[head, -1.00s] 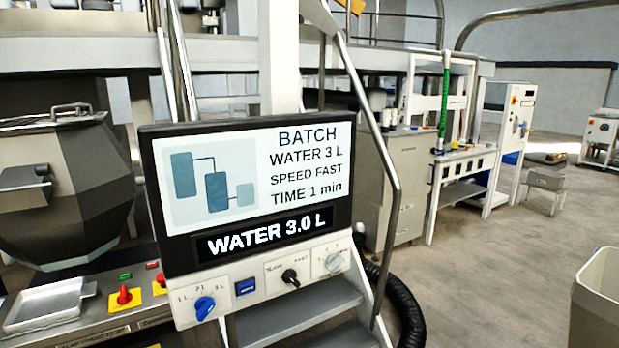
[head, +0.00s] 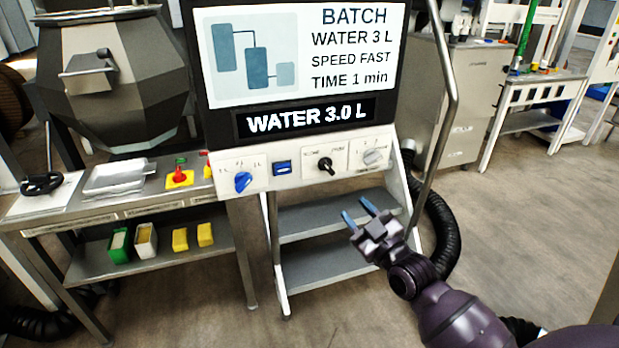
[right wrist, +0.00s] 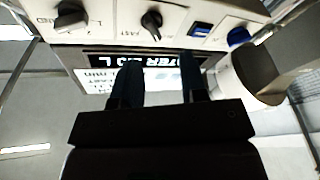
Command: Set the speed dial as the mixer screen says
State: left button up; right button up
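The mixer screen (head: 300,60) reads BATCH, WATER 3 L, SPEED FAST, TIME 1 min, with WATER 3.0 L on the strip below. The speed dial, a black knob (head: 325,164), sits mid-panel between small labels at left and right; I cannot tell surely which one it points at. It also shows in the right wrist view (right wrist: 152,20), upside down. My right gripper (head: 359,211) is open and empty, below and right of the dial, apart from the panel. Its two fingers also show in the right wrist view (right wrist: 160,75). My left gripper is not in view.
A blue water knob (head: 243,181) and a blue switch (head: 282,168) are left of the dial; a grey knob (head: 373,156) is right. Steps (head: 335,215) with a metal handrail (head: 447,100) stand below and beside the panel. A side table (head: 130,208) stands left.

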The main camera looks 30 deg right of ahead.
aim_at(329, 169)
jog(key=shift+n+t, duration=0.5)
jog(key=shift+n, duration=0.4)
jog(key=shift+s+r+x, duration=0.1)
jog(key=shift+r+x, duration=0.15)
jog(key=shift+x, duration=1.55)
jog(key=shift+s+r+x, duration=0.1)
jog(key=shift+r+x, duration=0.15)
jog(key=shift+x, duration=1.6)
jog(key=shift+s+r+x, duration=0.1)
jog(key=shift+r+x, duration=0.1)
jog(key=shift+x, duration=1.6)
grip_shut()
